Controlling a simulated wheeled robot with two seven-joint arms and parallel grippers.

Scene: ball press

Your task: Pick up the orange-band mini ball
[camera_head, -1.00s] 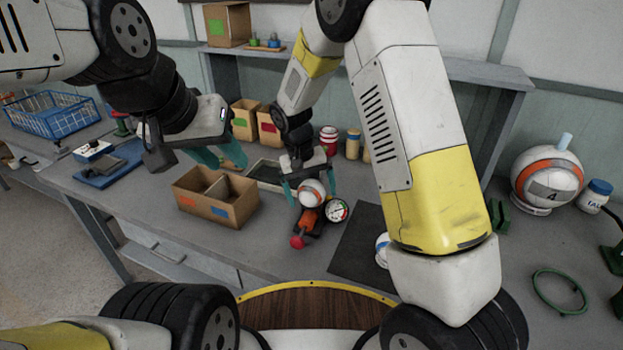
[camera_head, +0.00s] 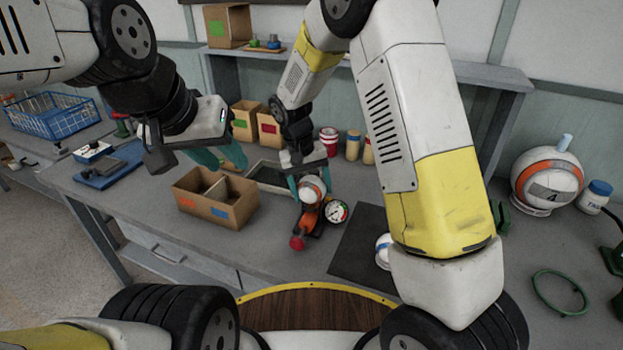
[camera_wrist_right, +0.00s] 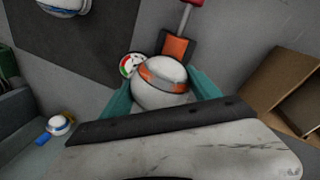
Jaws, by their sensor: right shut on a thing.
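The orange-band mini ball (camera_head: 312,188) is white with an orange stripe and sits on the orange press (camera_head: 308,222) with its red-ended handle. My right gripper (camera_head: 311,187) is shut on the ball from above, with a teal finger on each side. In the right wrist view the ball (camera_wrist_right: 160,82) lies between the teal fingers, in front of the orange press part (camera_wrist_right: 179,48). My left gripper (camera_head: 222,158) hangs above the table at the left, its teal fingers apart and nothing seen between them.
A divided cardboard box (camera_head: 212,200) stands left of the press. A round gauge (camera_head: 336,211) is beside the ball. A dark mat (camera_head: 355,246) with a blue-banded ball (camera_head: 383,250) lies to the right. A large orange-banded ball (camera_head: 546,182) and green ring (camera_head: 560,293) are farther right.

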